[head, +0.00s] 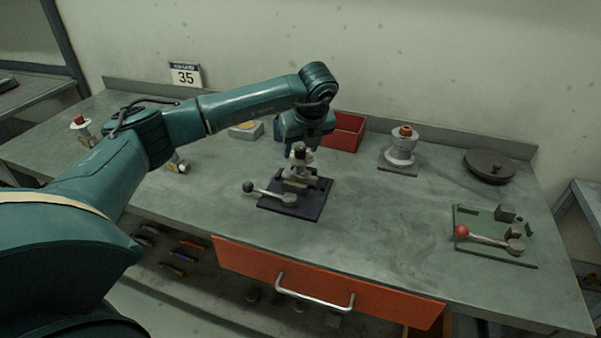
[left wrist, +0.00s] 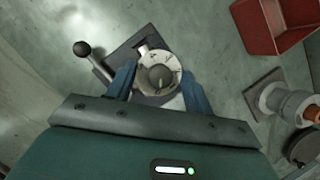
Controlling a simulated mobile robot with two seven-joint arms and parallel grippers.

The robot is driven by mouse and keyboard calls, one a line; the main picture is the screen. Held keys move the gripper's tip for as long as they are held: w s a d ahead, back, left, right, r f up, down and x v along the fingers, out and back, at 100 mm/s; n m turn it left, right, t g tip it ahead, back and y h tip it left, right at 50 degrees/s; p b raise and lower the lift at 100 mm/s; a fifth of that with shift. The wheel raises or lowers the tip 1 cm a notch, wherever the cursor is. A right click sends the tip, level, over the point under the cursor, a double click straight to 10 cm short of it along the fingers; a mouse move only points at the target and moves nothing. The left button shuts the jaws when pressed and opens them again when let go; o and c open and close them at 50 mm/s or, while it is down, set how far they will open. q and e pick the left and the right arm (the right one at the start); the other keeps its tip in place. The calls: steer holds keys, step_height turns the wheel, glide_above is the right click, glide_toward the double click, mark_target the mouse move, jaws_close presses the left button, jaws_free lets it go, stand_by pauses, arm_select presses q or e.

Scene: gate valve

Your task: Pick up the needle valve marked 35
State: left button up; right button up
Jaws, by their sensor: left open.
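My left gripper (head: 302,148) is above the valve, pointing down. In the left wrist view the round pale dial (left wrist: 157,70) of the valve lies between the two blue fingers of my open left gripper (left wrist: 158,88); whether they touch it I cannot tell. A card reading 35 (head: 185,75) stands at the back left. I cannot read a number on the valve. My right gripper is not in view.
A red bin (head: 346,132) stands behind my gripper. A grey fitting with an orange top (head: 402,147), a dark round lid (head: 489,165) and a green plate with a red-ball lever (head: 495,245) are to the right. The bench between is clear.

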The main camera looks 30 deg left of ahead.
arm_select(q)
steer(key=shift+c, duration=0.5)
jaws_close()
steer(key=shift+r, duration=0.1)
